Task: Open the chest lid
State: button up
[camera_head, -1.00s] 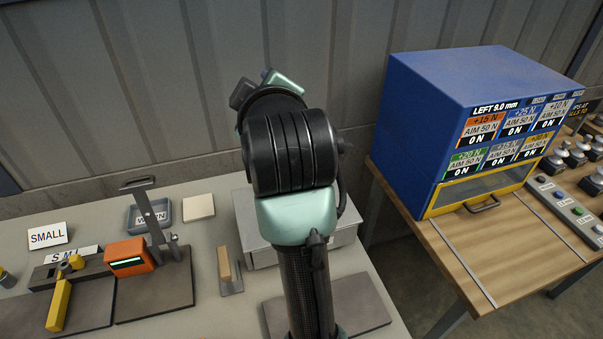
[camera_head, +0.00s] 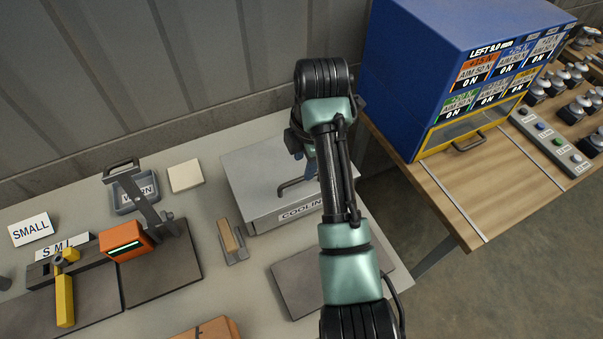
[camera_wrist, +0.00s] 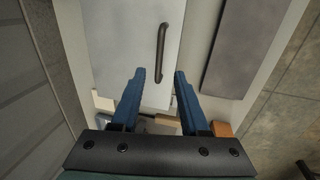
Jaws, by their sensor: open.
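The chest (camera_head: 243,167) is a light grey box with a "COOLIN…" label on its front, partly hidden behind my arm. Its flat lid looks closed. A dark bar handle (camera_head: 290,187) stands on the lid; in the wrist view the handle (camera_wrist: 160,50) runs up the picture over the pale lid (camera_wrist: 115,45). My gripper (camera_wrist: 160,74) is open and empty above the lid. The handle's lower end shows between the blue fingertips, touching neither in the picture. I cannot tell the height between them. In the head view my arm mostly hides the gripper.
A dark grey plate (camera_head: 290,290) lies in front of the chest. A small holder with a wooden block (camera_head: 229,238) stands left of it. An orange device with a lever (camera_head: 127,240) is further left. A blue cabinet (camera_head: 405,80) stands on a wooden table at right.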

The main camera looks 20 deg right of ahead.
aim_at(301, 179)
jog(key=f, duration=0.3)
jog(key=w+f, duration=0.1)
jog(key=f, duration=0.2)
jog(key=shift+w+f+p, duration=0.15)
jog(key=shift+p, duration=0.15)
grip_shut()
dwell(1.1)
